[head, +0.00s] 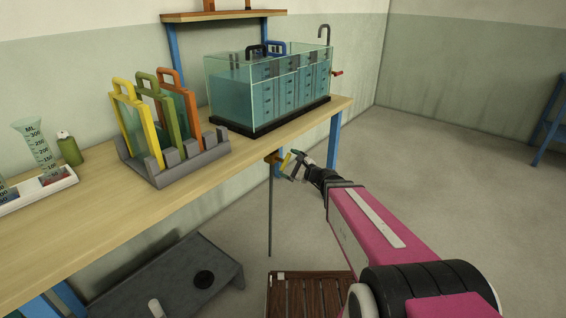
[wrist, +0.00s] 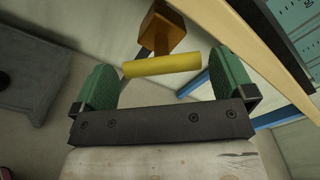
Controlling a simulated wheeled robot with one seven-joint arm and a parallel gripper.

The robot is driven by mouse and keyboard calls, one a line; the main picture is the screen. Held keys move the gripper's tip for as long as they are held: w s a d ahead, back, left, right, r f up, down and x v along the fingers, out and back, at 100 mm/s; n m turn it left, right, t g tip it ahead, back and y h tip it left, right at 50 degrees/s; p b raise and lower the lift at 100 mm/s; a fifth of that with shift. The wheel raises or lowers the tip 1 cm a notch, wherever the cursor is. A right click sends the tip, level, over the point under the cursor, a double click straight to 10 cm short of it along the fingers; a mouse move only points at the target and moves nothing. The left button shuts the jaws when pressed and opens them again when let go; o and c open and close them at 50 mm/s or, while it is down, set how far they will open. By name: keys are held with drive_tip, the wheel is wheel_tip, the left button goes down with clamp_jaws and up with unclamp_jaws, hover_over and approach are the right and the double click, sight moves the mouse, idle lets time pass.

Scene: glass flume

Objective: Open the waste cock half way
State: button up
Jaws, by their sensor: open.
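The waste cock sits under the front edge of the bench. Its yellow lever (wrist: 162,65) and brass-coloured body (wrist: 160,30) show in the wrist view, and the body shows small in the head view (head: 271,158). My gripper (head: 293,164) is open at the cock. In the wrist view its two green-padded fingers (wrist: 165,88) stand either side of the lever, which lies crosswise just beyond or between their tips. I cannot tell whether either pad touches it. A thin grey pipe (head: 270,215) hangs below the cock.
A glass tank (head: 230,90) of water stands on the wooden bench (head: 90,190) above the cock. A grey rack (head: 190,168) holds yellow, green and orange framed panels. A blue bench leg (head: 334,140) stands near my gripper. A slatted wooden platform (head: 308,295) and dark low table (head: 165,275) lie below.

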drive_tip(key=v, duration=0.6)
drive_tip(key=shift+s, duration=0.15)
drive_tip(key=shift+d, duration=0.1)
drive_tip(key=s+f+n+g+h, duration=0.5)
drive_tip(key=s+f+n+g, duration=0.25)
drive_tip(key=f+n, duration=0.2)
drive_tip(key=s+d+f+n+g+h, duration=0.1)
drive_tip(key=s+d+f+n+h, duration=0.1)
drive_tip(key=d, duration=0.4)
drive_tip(key=s+d+f+n+g+h, duration=0.2)
drive_tip(key=d+n+h, duration=0.3)
drive_tip(key=d+h, duration=0.1)
drive_tip(key=shift+s+h, duration=0.4)
drive_tip(key=shift+h, duration=0.2)
